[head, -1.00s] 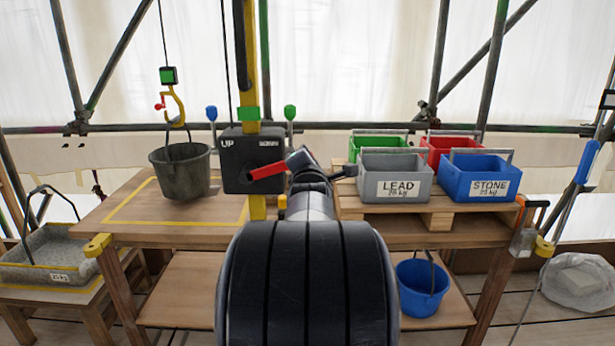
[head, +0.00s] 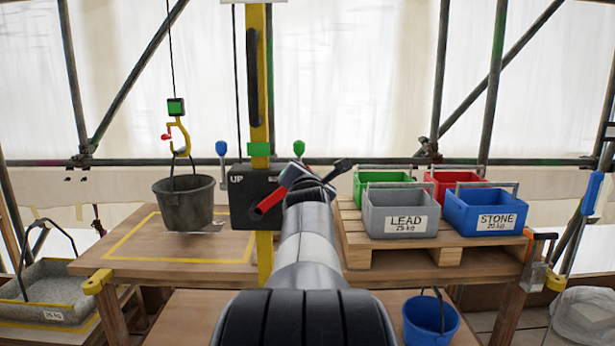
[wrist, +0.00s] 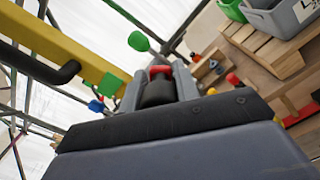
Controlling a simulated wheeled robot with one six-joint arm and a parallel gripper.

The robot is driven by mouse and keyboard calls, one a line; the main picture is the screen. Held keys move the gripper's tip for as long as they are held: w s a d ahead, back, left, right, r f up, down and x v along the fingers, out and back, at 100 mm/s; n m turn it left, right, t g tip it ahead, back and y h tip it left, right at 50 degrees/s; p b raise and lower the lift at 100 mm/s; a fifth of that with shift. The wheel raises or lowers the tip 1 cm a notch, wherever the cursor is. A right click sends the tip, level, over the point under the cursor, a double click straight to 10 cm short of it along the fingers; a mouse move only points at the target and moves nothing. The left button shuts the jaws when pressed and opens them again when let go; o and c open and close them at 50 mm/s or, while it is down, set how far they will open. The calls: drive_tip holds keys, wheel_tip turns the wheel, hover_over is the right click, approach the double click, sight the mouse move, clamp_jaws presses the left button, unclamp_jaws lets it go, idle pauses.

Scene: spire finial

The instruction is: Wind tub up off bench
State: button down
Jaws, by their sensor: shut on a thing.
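The dark grey tub (head: 183,206) hangs upright by its bail from a yellow hook (head: 181,140) at the left, over the yellow outline on the bench (head: 150,277). I cannot tell how large any gap beneath it is. A black winch box (head: 242,200) marked "UP" is on the yellow post, with a red crank arm (head: 270,203) in front. My gripper (wrist: 157,88) is shut on the black crank grip (wrist: 157,95), which shows between its fingers in the wrist view. In the head view my arm hides much of the crank and the box's right side.
Grey LEAD (head: 398,212), blue STONE (head: 490,212), green and red crates stand on a pallet (head: 400,258) at the right. Blue-topped (head: 222,150) and green-topped (head: 299,150) levers flank the post. A grey tray (head: 45,300) is at lower left, a blue bucket (head: 430,315) below.

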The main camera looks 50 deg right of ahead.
drive_tip(key=c, duration=1.1)
unclamp_jaws()
drive_tip(key=shift+o, duration=0.2)
drive_tip(key=v, duration=1)
drive_tip(key=shift+s+a+p, duration=0.25)
drive_tip(key=shift+a+p, duration=0.05)
drive_tip(key=shift+p, duration=0.05)
drive_tip(key=shift+f, duration=0.15)
